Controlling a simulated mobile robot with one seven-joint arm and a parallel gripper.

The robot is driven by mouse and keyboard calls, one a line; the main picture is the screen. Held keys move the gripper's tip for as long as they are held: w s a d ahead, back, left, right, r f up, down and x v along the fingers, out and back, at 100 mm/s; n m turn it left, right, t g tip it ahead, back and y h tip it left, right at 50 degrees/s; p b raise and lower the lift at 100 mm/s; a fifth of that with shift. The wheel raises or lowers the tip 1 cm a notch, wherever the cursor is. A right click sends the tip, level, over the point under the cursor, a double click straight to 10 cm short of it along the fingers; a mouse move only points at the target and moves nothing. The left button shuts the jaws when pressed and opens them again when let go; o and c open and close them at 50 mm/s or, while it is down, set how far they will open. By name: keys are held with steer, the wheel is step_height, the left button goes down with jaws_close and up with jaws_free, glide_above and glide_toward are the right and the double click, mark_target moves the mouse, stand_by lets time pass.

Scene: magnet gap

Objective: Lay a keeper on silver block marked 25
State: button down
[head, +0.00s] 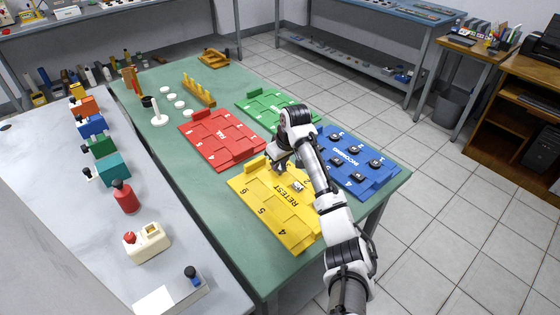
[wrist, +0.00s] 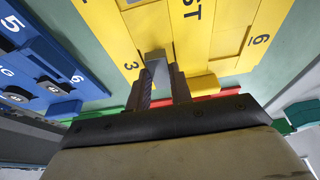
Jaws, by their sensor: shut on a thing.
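My gripper (head: 279,166) is over the upper part of the yellow RETEST board (head: 265,205). In the wrist view my gripper (wrist: 160,84) has its fingers closed on a plain grey piece (wrist: 156,66); I cannot tell whether it is a keeper or a block. A small silvery piece (head: 297,187) lies on the yellow board just below and right of the gripper; its marking is too small to read. Several dark pieces with pale tops, such as this one (head: 358,177), sit on the blue INCOMING board (head: 345,188). I see no readable 25.
A red board (head: 222,153) and a green board (head: 268,112) lie beyond the yellow one on the green table (head: 165,150). White discs (head: 179,104), a white stand (head: 158,119) and a yellow rack (head: 200,93) stand farther back. A grey bench with coloured devices (head: 147,243) is at left.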

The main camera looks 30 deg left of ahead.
steer(key=shift+f, duration=0.15)
stand_by(0.7)
steer(key=c, duration=1.2)
jaws_free()
steer(key=shift+c, duration=0.4)
steer(key=c, duration=0.4)
step_height(320, 180, up, 5)
steer(key=p, duration=0.4)
steer(key=shift+f, duration=0.2)
